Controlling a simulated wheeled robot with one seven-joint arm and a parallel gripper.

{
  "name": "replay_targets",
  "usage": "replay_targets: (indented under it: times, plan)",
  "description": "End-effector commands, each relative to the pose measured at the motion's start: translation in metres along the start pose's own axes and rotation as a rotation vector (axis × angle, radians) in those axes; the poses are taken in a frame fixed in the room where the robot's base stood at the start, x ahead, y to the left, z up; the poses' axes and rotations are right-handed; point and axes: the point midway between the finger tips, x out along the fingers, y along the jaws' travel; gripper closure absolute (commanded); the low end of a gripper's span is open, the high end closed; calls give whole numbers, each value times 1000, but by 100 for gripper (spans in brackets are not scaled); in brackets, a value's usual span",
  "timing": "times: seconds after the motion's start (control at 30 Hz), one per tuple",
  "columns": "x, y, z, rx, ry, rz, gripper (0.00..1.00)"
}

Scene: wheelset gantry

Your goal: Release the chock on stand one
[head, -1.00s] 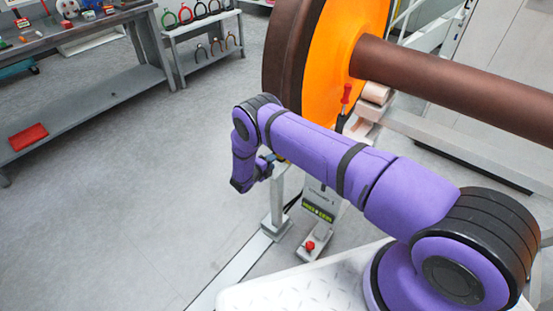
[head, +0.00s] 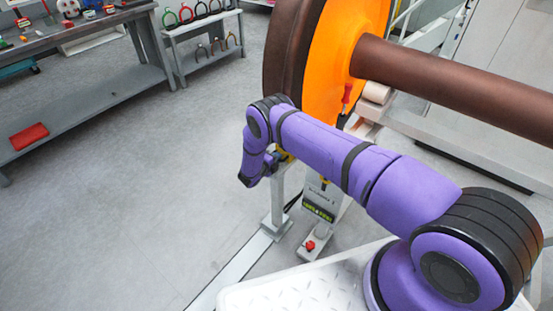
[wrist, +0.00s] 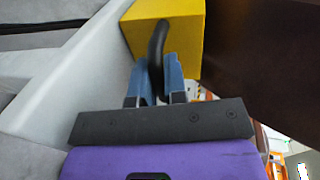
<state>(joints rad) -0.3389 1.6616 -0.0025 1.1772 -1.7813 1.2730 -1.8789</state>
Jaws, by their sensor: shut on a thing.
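The chock is a yellow block (wrist: 192,30) with a curved black handle (wrist: 157,42), at the top of the wrist view. It sits on a pale grey beam and close beside the dark brown wheel (wrist: 262,60). My gripper (wrist: 156,78) has its two blue fingers shut on the black handle, one finger on either side. In the head view, only a little yellow (head: 284,156) shows beside my wrist, and the fingers are mostly hidden by my arm. The stand's post (head: 276,205) rises below my wrist.
The big wheel (head: 290,50) with its orange face and brown axle (head: 450,88) fills the upper right. A control box with a red button (head: 310,245) stands near the post. A workbench (head: 100,95) and a rack (head: 205,48) stand at the upper left. The floor at left is open.

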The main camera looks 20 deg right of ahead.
Motion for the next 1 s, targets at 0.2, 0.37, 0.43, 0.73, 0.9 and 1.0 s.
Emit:
replay_targets:
  times: [0.2,0.37,0.43,0.73,0.9,1.0]
  plan:
    - [-16,4,2,-3,-5,0,100]
    - [-41,9,2,-2,-6,1,100]
    - [-51,11,2,-1,-5,1,100]
    - [-65,14,1,1,-2,2,100]
    - [-66,15,1,1,-2,3,100]
    - [-66,15,1,0,-3,3,69]
